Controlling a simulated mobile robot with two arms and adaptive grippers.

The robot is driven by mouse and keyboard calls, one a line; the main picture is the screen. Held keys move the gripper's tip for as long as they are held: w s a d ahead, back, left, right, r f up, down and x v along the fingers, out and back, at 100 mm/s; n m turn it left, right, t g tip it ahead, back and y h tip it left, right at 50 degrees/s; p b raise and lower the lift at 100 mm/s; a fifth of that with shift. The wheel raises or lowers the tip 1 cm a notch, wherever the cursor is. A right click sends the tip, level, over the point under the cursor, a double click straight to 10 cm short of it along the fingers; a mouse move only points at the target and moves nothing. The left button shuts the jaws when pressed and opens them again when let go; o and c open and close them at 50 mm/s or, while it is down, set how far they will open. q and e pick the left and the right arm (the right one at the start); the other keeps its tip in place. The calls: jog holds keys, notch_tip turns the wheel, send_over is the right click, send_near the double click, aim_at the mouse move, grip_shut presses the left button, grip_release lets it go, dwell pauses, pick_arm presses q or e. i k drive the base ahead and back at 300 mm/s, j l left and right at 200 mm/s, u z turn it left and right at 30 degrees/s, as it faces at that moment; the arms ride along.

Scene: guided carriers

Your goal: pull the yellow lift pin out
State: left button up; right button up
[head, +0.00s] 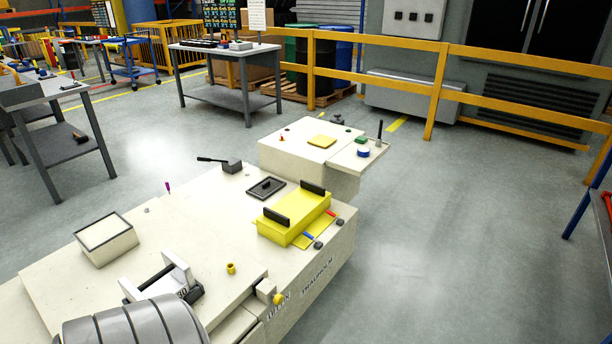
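A short upright yellow pin (231,268) stands in the cream deck of the carrier (190,222), near its front right edge. A yellow round knob (278,299) sits lower, at a small block on the carrier's edge. I cannot tell for certain which of the two is the lift pin. My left gripper (156,272) appears over the deck at lower left, beyond its grey wrist. It is left of the upright pin and clearly apart from it. Its fingers show at an angle that hides whether they are open. My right gripper is not in view.
A yellow block with black handles (294,212) stands on the deck, behind and right of the upright pin. A cream box (106,240), a black lever (229,166) and a black tray (265,187) are also there. A second cream unit (309,157) stands behind. The right floor is clear.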

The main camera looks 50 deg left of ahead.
aim_at(278, 298)
jog(key=i+u, duration=0.4)
jog(key=i+l+u, duration=0.2)
jog(key=u, duration=0.2)
jog(key=i+l+u, duration=0.65)
jog(key=u, duration=0.2)
